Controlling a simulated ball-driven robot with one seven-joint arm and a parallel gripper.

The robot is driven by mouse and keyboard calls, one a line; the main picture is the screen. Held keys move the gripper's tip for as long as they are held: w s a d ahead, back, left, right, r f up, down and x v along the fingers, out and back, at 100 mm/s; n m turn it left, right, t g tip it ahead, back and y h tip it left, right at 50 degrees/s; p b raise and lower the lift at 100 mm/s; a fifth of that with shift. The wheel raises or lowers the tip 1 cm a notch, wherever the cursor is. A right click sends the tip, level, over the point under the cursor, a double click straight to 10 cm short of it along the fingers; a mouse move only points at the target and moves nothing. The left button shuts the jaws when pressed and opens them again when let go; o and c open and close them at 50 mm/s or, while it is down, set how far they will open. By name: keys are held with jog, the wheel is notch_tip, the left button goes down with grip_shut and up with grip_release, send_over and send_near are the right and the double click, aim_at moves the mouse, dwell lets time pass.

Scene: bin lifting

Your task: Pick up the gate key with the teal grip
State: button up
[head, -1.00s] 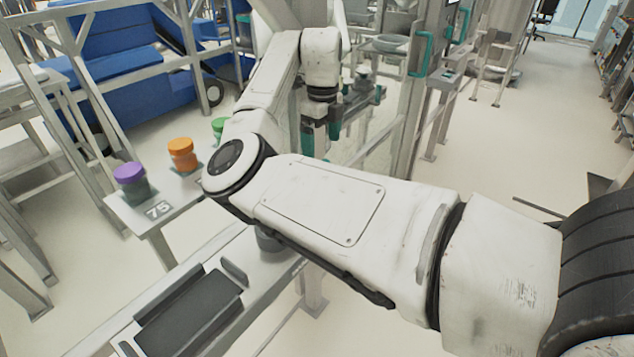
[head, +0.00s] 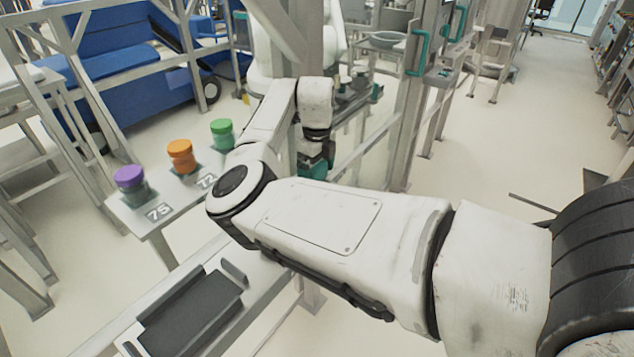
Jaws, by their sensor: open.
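Teal handles (head: 419,53) are fixed to the grey gate frame, up and to the right of my gripper.
A narrow stand (head: 150,226) holds a purple-lidded jar (head: 131,184), an orange-lidded jar (head: 181,156) and a green-lidded jar (head: 222,134). A dark tray (head: 192,316) lies on the front bench. A shelf with dark items (head: 352,97) stands behind my gripper. Open floor lies right.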

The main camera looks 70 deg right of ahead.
jog(key=c, duration=1)
jog(key=shift+r+b, duration=0.3)
jog(key=shift+r, duration=0.2)
jog(key=shift+r+b, duration=0.4)
jog(key=shift+r, duration=0.55)
jog(key=a+r, duration=0.3)
jog(key=a, duration=0.1)
jog(key=a+r+b, duration=0.1)
jog(key=a+r, duration=0.2)
jog(key=a, duration=0.2)
jog(key=a+r+b, duration=0.1)
jog(key=a+r, duration=0.3)
jog(key=a, duration=0.1)
jog(key=shift+r, duration=0.1)
jog(key=shift+r, duration=0.15)
